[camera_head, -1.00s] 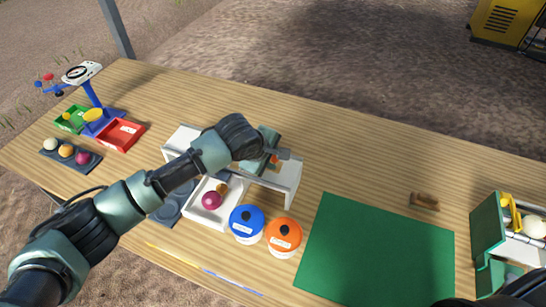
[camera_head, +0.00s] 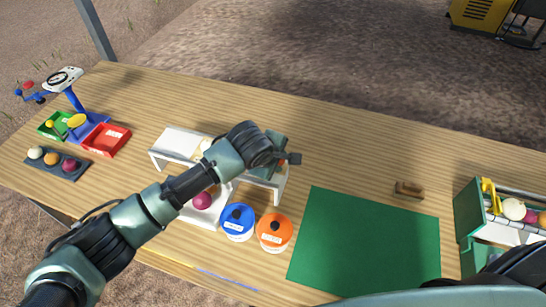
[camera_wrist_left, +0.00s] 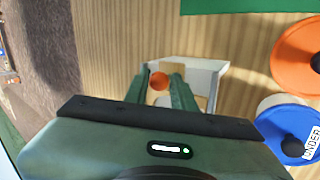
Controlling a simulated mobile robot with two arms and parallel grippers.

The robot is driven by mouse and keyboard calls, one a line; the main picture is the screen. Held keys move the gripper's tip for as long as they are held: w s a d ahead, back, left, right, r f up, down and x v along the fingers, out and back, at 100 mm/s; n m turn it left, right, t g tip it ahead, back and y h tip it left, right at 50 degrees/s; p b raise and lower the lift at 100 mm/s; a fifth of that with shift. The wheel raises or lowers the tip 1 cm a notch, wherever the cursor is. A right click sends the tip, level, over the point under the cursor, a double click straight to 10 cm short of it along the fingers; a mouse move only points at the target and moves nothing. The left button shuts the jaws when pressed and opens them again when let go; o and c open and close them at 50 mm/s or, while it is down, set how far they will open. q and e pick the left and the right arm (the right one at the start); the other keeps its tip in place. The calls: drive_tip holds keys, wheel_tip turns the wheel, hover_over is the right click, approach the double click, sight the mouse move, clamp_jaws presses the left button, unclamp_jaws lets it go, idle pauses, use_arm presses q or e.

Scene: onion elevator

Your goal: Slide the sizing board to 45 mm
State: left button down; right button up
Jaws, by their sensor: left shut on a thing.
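The sizing stand (camera_head: 180,143) is a white bench-like frame at the middle of the table. Its right part is largely hidden by my left arm. My left gripper (camera_head: 283,160) is at the stand's right end. In the left wrist view, the left gripper's two green fingers (camera_wrist_left: 162,88) are shut on an orange knob (camera_wrist_left: 159,81) with a tan board piece (camera_wrist_left: 155,98) just below it. I take this to be the sizing board's handle. The white stand (camera_wrist_left: 205,76) shows behind the fingers. No 45 mm mark is readable. My right gripper is not in view.
A white tray (camera_head: 187,217) with a purple onion (camera_head: 202,200) sits in front of the stand. Blue (camera_head: 237,222) and orange (camera_head: 274,232) lidded tubs stand close by. A green mat (camera_head: 365,245) lies to the right. A small wooden block (camera_head: 409,190) lies behind it.

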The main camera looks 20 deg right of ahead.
use_arm(q)
drive_tip(key=shift+s+d, duration=0.4)
drive_tip(key=shift+d, duration=0.2)
drive_tip(key=shift+s+d, duration=0.4)
drive_tip(key=shift+d, duration=0.2)
drive_tip(key=c, duration=1.1)
unclamp_jaws()
drive_tip(key=shift+s+a+f, duration=0.1)
drive_tip(key=shift+s+f, duration=0.05)
drive_tip(key=shift+p, duration=0.4)
wheel_tip(320, 180, up, 6)
drive_tip(key=p, duration=0.6)
drive_tip(key=shift+r, duration=0.2)
